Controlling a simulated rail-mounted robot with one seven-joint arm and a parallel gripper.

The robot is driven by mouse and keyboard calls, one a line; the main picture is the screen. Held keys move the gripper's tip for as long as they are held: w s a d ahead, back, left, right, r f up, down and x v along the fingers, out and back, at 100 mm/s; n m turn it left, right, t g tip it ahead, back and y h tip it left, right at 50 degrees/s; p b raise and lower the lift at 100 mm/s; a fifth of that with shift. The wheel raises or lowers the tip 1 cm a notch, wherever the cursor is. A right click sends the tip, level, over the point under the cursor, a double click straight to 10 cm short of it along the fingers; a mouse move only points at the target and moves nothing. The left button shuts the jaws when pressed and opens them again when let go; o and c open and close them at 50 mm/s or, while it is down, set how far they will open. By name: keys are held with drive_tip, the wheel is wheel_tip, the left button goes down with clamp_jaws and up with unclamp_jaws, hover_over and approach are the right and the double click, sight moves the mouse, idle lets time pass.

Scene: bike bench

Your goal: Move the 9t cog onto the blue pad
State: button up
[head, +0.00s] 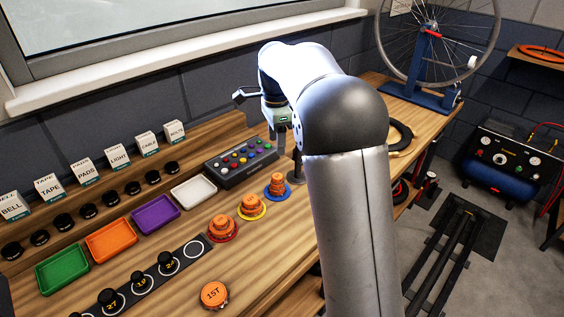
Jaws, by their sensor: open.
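Orange cogs sit in small stacks on three round pads: a red pad (208,237), a yellow pad (240,214) and the blue pad (266,193). The stack on the blue pad (278,181) is the farthest back. A single orange cog marked 15T (214,294) lies on the bare bench nearer the front. I cannot read a 9T mark on any cog, so I cannot tell which one it is. My gripper (273,130) is open above the bench, behind the blue pad and apart from the cogs. My arm hides part of it and the bench to its right.
Green (62,270), orange (111,240), purple (155,214) and white (194,191) trays line the bench. A dark box with coloured buttons (240,165) stands behind the pads. A dark strip (178,262) carries black knobs. A wheel stand (420,95) is at the back right.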

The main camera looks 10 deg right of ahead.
drive_tip(key=s+f+n, duration=0.2)
drive_tip(key=s+n, duration=0.3)
drive_tip(key=s, duration=0.6)
drive_tip(key=s+f+n, duration=0.3)
drive_tip(key=s+n, duration=0.3)
drive_tip(key=s, duration=0.6)
drive_tip(key=s+f+n, duration=0.2)
drive_tip(key=s+n, duration=0.4)
drive_tip(key=s, duration=0.5)
drive_tip(key=shift+s+a+f, duration=0.25)
drive_tip(key=shift+s+f, duration=0.05)
drive_tip(key=shift+f, duration=0.05)
